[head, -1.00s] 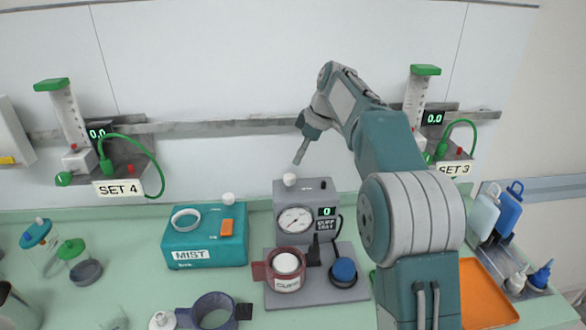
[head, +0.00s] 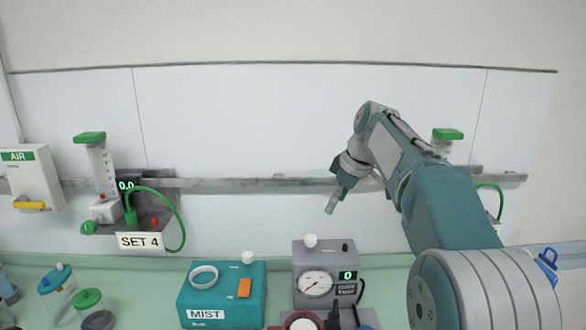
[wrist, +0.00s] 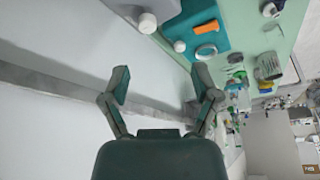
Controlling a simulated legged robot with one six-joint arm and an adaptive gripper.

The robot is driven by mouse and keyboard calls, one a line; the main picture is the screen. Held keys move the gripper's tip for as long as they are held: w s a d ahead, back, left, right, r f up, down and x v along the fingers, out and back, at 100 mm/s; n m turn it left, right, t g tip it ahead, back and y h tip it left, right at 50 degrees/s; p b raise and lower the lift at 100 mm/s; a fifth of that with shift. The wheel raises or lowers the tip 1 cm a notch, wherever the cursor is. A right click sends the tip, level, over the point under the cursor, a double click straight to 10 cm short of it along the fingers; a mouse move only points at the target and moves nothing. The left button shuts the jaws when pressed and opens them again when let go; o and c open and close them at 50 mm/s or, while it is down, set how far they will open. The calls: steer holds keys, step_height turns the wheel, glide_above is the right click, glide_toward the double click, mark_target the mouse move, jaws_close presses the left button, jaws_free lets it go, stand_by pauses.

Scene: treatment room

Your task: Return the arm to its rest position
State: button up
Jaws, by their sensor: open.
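My arm is raised at the right of the head view, bent at the elbow. My gripper (head: 333,203) points down in front of the wall rail, above and behind the counter devices. In the wrist view my gripper (wrist: 160,88) shows two fingers spread wide apart with nothing between them. Behind the fingers are the white wall panel and the grey rail. The lower part of my arm is cut off by the bottom edge of the head view.
A teal MIST box (head: 222,300) and a grey gauge device (head: 316,262) stand on the green counter below my gripper. The SET 4 flowmeter (head: 103,175) and an AIR box (head: 32,182) hang at left. The wall above the rail is clear.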

steer(key=s+d+f+m+t+h, duration=0.15)
steer(key=s+m, duration=0.25)
steer(key=s, duration=0.9)
steer(key=s+d+f+m+t+h, duration=0.1)
steer(key=s+d+f+m, duration=0.3)
steer(key=s, duration=0.8)
steer(key=s+a+f+m+h, duration=0.1)
steer(key=s+f+m, duration=0.2)
steer(key=s+f, duration=0.3)
steer(key=shift+s+a+f+m+t, duration=0.25)
steer(key=shift+s+t, duration=0.2)
steer(key=shift+s, duration=0.75)
steer(key=shift+r, duration=0.15)
